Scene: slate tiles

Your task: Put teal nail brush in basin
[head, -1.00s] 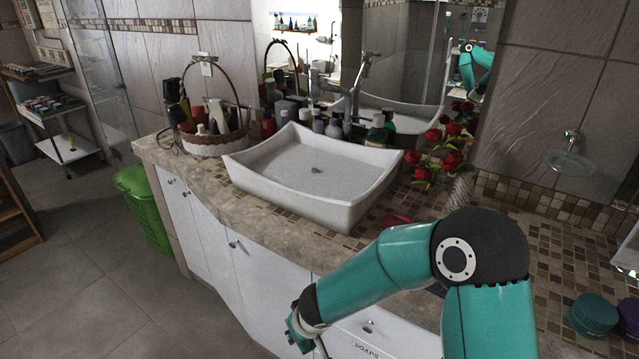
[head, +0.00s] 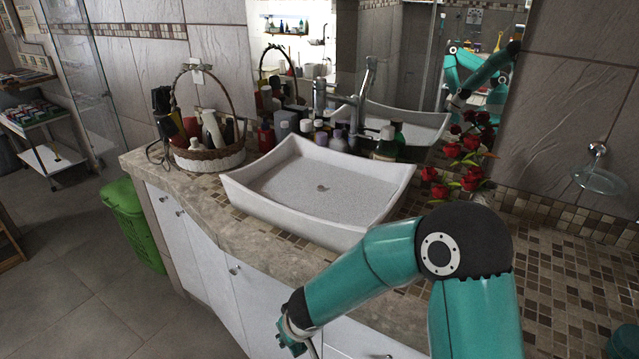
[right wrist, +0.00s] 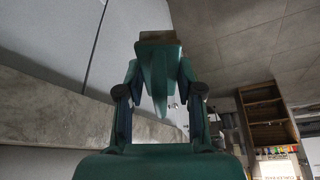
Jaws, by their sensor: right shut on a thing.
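The white rectangular basin (head: 305,195) stands on the mosaic counter in the middle of the head view. Its inside looks empty apart from the drain. My right gripper (head: 293,337) is low in front of the counter cabinets, below and outside the basin, mostly turned away in the head view. In the right wrist view my right gripper (right wrist: 159,75) is shut on a dark teal thing with a brownish end, which looks like the teal nail brush (right wrist: 158,36); the fingers cover part of it. The brush cannot be made out in the head view. My left gripper is not in view.
A wicker basket (head: 208,155) with bottles stands left of the basin. Several bottles (head: 385,143) and the tap (head: 362,95) line its back. Red flowers (head: 470,150) stand at its right. A green bin (head: 130,225) is on the floor. A teal round thing (head: 622,341) lies far right.

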